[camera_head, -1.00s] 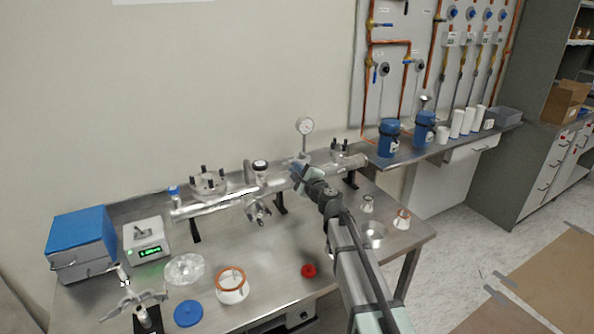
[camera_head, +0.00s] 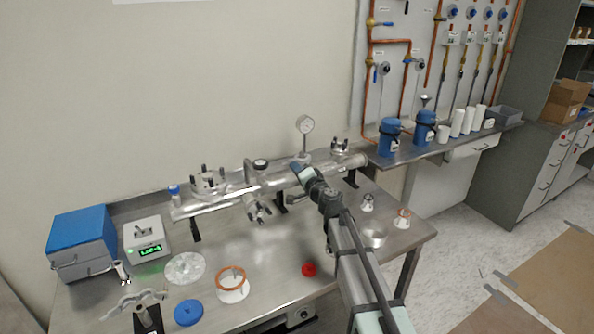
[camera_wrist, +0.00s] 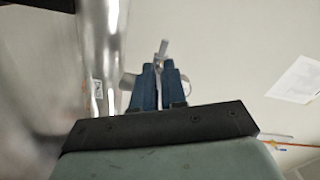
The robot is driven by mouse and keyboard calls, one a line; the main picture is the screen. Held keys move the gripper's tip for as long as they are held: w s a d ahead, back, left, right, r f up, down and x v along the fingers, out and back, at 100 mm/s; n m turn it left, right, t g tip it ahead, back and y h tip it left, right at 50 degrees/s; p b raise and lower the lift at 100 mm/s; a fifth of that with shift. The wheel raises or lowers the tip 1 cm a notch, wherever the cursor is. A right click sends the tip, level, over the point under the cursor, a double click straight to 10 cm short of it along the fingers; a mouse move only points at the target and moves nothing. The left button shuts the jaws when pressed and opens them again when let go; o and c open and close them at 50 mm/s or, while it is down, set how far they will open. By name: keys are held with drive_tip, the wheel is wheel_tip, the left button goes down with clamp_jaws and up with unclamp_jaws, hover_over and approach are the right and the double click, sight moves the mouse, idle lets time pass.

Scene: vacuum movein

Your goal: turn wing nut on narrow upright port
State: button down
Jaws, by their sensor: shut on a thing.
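The metal tube manifold (camera_head: 225,203) lies across the bench, with several ports along it. A narrow upright port carrying a round dial gauge (camera_head: 304,125) rises near its middle. My gripper (camera_head: 295,168) is at the base of this gauge port, and my arm hides part of the tube there. In the wrist view, the blue fingers of my gripper (camera_wrist: 158,72) are close together on a small metal piece, seemingly the wing nut (camera_wrist: 163,47), which sticks out past the fingertips. The clamp around it is mostly hidden. The shiny tube (camera_wrist: 104,50) runs close beside the fingers.
Another port with a dark-topped fitting (camera_head: 260,165) stands left of the gauge. Flanges with dark studs (camera_head: 209,182) stand further along.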

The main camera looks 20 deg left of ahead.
drive_tip(key=n, duration=1.1)
drive_tip(key=shift+w+d+f+n, duration=0.1)
drive_tip(key=shift+n, duration=0.2)
idle(0.4)
drive_tip(key=c, duration=1.5)
unclamp_jaws()
drive_tip(key=shift+d, duration=0.1)
drive_tip(key=v, duration=1.3)
drive_tip(key=shift+s+d, duration=0.2)
drive_tip(key=shift+s, duration=0.05)
